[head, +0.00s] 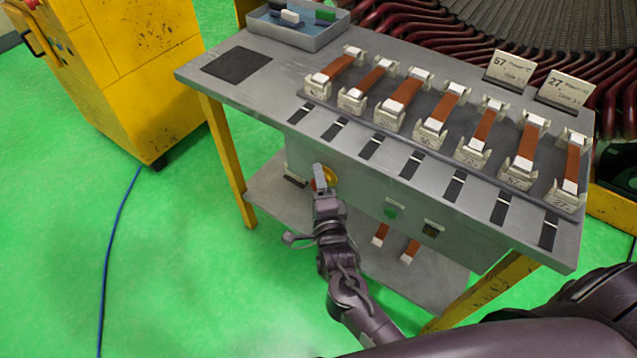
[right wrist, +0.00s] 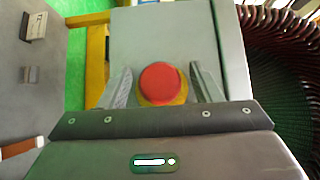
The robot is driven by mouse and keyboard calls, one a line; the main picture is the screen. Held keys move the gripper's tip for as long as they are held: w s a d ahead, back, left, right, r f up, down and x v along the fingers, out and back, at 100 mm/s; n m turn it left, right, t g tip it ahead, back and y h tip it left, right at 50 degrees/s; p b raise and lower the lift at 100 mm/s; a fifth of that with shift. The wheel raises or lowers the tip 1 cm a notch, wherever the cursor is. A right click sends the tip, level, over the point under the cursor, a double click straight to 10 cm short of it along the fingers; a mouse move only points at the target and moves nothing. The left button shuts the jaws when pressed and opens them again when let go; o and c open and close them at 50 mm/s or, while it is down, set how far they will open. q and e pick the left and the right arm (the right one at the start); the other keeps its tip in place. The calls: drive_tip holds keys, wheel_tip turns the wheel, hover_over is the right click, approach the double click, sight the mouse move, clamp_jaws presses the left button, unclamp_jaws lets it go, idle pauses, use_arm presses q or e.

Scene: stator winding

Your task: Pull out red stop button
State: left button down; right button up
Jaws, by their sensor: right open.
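The red stop button (right wrist: 160,80) with its yellow base shows in the right wrist view, between the two fingers. In the head view the yellow base (head: 331,175) shows on the front panel under the tabletop, and my gripper mostly hides the red cap. My right gripper (head: 321,180) is at the button, open, with one finger on either side of it; the fingers also show in the right wrist view (right wrist: 160,72). A gap shows on the left of the cap; whether the right finger touches it I cannot tell. My left gripper is not in view.
The grey workbench (head: 232,65) holds several brown coils in white holders. A green button (head: 391,211) sits right of the stop button on the panel. A lower shelf (head: 268,190) lies underneath. A yellow cabinet (head: 135,75) stands at left, and a blue cable (head: 104,255) crosses the green floor.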

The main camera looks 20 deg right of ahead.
clamp_jaws()
drive_tip(key=shift+s+a+f, duration=0.1)
drive_tip(key=shift+s+a, duration=0.15)
drive_tip(key=shift+a, duration=0.15)
unclamp_jaws()
drive_tip(key=shift+s, duration=0.1)
drive_tip(key=s, duration=0.7)
drive_tip(key=shift+s+a, duration=0.35)
drive_tip(key=shift+a, duration=0.1)
